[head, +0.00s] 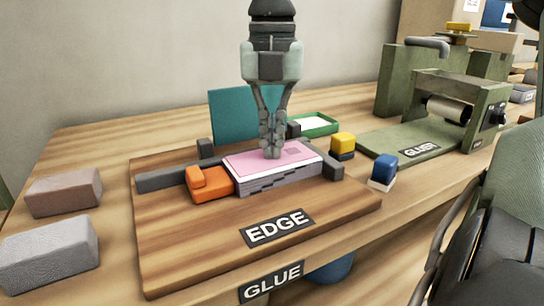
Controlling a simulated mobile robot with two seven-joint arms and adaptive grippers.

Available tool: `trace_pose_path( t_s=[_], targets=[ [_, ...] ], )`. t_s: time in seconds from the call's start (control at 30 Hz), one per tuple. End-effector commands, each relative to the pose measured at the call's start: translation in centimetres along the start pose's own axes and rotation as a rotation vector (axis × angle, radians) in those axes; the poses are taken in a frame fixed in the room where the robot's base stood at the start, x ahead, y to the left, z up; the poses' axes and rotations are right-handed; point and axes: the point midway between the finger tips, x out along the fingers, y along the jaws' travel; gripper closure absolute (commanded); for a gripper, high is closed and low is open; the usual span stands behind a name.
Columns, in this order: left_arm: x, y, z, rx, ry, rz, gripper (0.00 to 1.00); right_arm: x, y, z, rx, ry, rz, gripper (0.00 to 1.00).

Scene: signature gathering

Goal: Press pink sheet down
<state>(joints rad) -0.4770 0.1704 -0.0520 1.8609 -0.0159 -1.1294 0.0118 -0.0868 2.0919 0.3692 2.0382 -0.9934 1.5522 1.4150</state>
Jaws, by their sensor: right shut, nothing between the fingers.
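The pink sheet (290,158) lies flat on top of a stack of pale and grey sheets (278,181). The stack sits on a wooden board (185,245) marked EDGE. My right gripper (272,155) comes down from above, shut and empty, with its fingertips at the top of the pink sheet near its middle. They look to be touching it, though a small gap cannot be ruled out. The gripper hides part of the sheet. My left gripper is not in view.
An orange block (208,184) sits against the stack's left side. Dark bars (163,179) and a teal panel (232,118) stand around it. Grey blocks (48,252) lie at left. A green roller machine (450,110), yellow (343,142) and blue (384,168) pieces are at right.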

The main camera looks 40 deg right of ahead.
Motion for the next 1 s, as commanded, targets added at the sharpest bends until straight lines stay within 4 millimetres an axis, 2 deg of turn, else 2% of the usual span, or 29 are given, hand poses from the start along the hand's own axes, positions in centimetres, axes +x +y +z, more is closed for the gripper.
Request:
trace_pose_path(
  t_s=[0.27, 0.93, 1.0],
  targets=[
    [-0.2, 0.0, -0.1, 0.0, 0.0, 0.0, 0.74, 0.0, -0.1, -0.1, -0.001, 0.005, -0.004, 1.0],
    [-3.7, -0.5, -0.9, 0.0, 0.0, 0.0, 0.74, -5.5, 0.0, 0.0, 0.001, 0.0, -0.001, 1.0],
    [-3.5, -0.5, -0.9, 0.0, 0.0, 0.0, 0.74, -5.8, 0.0, 0.0, 0.001, -0.001, -0.001, 1.0]
  ],
)
